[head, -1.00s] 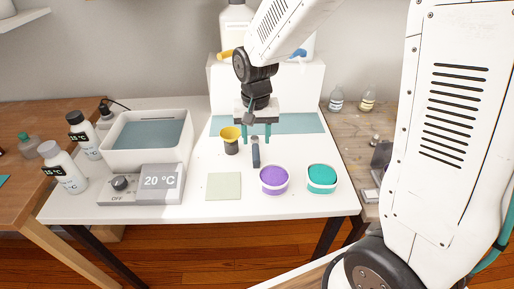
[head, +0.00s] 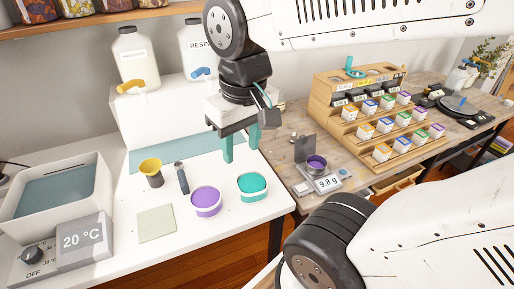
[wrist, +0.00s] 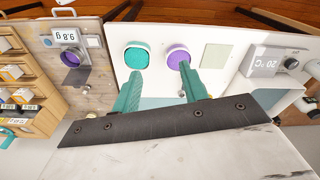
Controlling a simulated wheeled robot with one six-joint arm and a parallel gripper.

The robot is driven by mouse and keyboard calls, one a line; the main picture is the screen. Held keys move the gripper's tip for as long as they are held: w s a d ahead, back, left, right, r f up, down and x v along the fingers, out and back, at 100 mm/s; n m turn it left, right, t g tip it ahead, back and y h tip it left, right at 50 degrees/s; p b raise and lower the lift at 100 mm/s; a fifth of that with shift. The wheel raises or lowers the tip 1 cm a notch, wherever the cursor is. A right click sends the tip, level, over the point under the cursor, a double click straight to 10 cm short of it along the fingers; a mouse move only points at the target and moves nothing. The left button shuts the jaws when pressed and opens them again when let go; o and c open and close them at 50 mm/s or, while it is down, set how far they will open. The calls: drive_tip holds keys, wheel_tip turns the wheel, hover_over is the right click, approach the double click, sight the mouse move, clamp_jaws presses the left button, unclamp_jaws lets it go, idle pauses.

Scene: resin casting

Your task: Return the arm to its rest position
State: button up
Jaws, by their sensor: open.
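My gripper (head: 241,150) hangs above the back right part of the white table. Its two teal fingers are apart, with nothing between them. In the wrist view my gripper (wrist: 160,88) also shows open and empty. Below and in front of it on the table stand a cup of purple material (head: 206,200) and a cup of teal material (head: 252,186). Both cups also show in the wrist view, purple (wrist: 178,57) and teal (wrist: 137,57), beyond the fingers and apart from them.
A yellow-topped dark cup (head: 151,172), a dark handled tool (head: 181,177) and a pale green mat (head: 156,223) lie on the table. A water bath (head: 97,190) is at left, large bottles (head: 132,60) at back. A scale reading 9.8 g (head: 328,183) and a wooden rack (head: 370,120) are at right.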

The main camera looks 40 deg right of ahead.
drive_tip(key=shift+s+d+r+n, duration=0.1)
drive_tip(key=shift+s+d+n, duration=0.1)
drive_tip(key=shift+s, duration=0.75)
drive_tip(key=shift+s+d+r+n, duration=0.1)
drive_tip(key=shift+s+d, duration=0.05)
drive_tip(key=shift+s, duration=0.75)
